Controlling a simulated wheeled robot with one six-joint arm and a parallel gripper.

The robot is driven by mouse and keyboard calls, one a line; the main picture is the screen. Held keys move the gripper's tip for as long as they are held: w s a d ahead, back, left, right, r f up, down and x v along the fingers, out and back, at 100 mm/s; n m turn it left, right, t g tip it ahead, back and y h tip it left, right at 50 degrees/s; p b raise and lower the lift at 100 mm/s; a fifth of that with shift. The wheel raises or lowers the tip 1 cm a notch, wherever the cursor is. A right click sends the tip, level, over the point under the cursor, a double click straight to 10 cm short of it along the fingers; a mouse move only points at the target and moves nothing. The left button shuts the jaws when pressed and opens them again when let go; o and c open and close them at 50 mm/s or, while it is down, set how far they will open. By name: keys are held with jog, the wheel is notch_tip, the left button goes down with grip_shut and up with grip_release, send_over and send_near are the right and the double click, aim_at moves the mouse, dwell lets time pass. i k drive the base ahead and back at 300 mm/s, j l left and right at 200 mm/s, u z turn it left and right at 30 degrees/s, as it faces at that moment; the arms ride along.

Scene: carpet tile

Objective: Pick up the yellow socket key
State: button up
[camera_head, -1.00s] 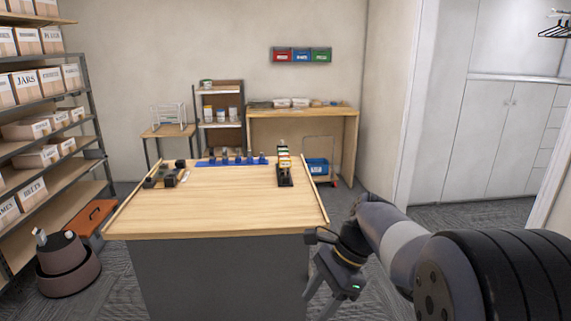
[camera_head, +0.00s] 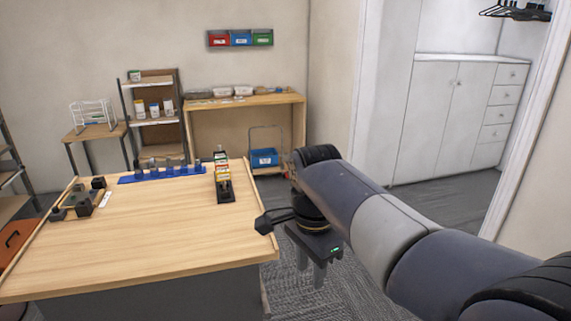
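A dark upright rack (camera_head: 225,197) stands at the right part of the wooden table and holds a stack of small yellow, green, red and white pieces. A yellow piece (camera_head: 222,169) shows in it, but it is too small to tell whether it is the yellow socket key. My gripper (camera_head: 311,279) points down beyond the table's right edge, to the right of and apart from the rack. Its two fingers are apart with nothing seen between them.
The wooden table (camera_head: 150,235) has a broad bare middle and front. A blue strip (camera_head: 160,174) with several dark pieces lies at its back, and dark blocks (camera_head: 85,203) stand at the left.

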aim_at(224, 176)
jog(key=i+l+z, duration=0.2)
jog(key=i+z, duration=0.65)
jog(key=i+u, duration=0.35)
jog(key=i+l+u, duration=0.15)
jog(key=i+u, duration=0.25)
jog(key=i+l+u, duration=0.35)
jog(key=i, duration=0.2)
jog(key=i+j+u, duration=0.15)
jog(key=u, duration=0.3)
jog(key=i+u, duration=0.6)
jog(key=u, duration=0.35)
jog(key=i+l+u, duration=0.2)
jog(key=u, duration=0.25)
jog(key=i+l+u, duration=0.35)
jog(key=i+j, duration=0.05)
jog(key=j, duration=0.05)
